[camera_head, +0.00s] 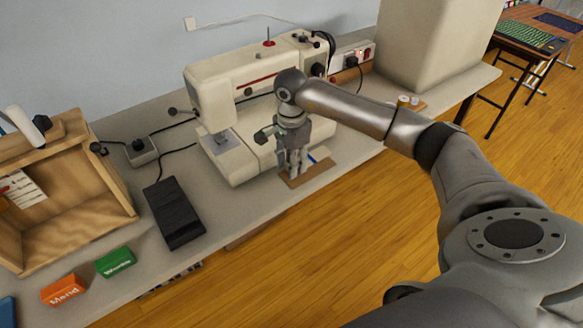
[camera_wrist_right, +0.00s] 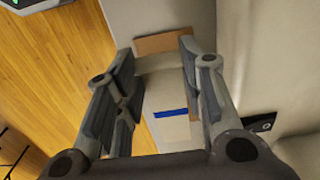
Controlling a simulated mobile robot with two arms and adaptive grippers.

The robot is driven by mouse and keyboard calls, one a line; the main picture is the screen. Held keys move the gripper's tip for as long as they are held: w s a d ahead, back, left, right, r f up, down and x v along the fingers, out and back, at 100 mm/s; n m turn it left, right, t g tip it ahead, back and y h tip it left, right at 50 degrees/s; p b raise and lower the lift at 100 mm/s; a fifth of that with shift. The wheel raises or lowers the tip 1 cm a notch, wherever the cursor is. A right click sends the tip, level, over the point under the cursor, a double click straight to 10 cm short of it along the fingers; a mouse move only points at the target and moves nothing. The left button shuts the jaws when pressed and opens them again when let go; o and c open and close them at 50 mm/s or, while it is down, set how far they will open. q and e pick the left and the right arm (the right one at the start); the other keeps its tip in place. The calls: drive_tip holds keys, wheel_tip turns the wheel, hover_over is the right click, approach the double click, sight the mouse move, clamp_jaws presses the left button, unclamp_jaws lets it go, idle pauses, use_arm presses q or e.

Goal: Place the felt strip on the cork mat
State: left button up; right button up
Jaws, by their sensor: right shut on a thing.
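The brown cork mat (camera_head: 306,174) lies on the table in front of the sewing machine. My right gripper (camera_head: 294,170) points down over the mat. In the right wrist view its fingers (camera_wrist_right: 158,95) stand apart, shut on a pale piece with a blue band, which I take for the felt strip (camera_wrist_right: 170,113). A bit of the blue shows beside the fingers in the head view (camera_head: 313,157). The mat's brown edge (camera_wrist_right: 163,42) shows beyond the fingertips. The fingers hide much of the strip, and I cannot tell whether it touches the mat.
The sewing machine (camera_head: 240,85) stands close behind my right gripper. A black pedal (camera_head: 174,212), a green block (camera_head: 115,262), an orange block (camera_head: 63,290) and a wooden box (camera_head: 75,215) are to the left. The table's front edge is near the mat.

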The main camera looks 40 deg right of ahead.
drive_tip(key=shift+w+d+f, duration=0.1)
drive_tip(key=shift+w+f, duration=0.15)
drive_tip(key=shift+f, duration=0.1)
wheel_tip(320, 180, down, 3)
drive_tip(key=shift+d+f+p, duration=0.1)
drive_tip(key=shift+p, duration=0.4)
drive_tip(key=shift+w+f, duration=0.1)
drive_tip(key=shift+f, duration=0.1)
drive_tip(key=o, duration=0.7)
drive_tip(key=shift+r, duration=0.2)
wheel_tip(320, 180, up, 12)
drive_tip(key=b, duration=0.1)
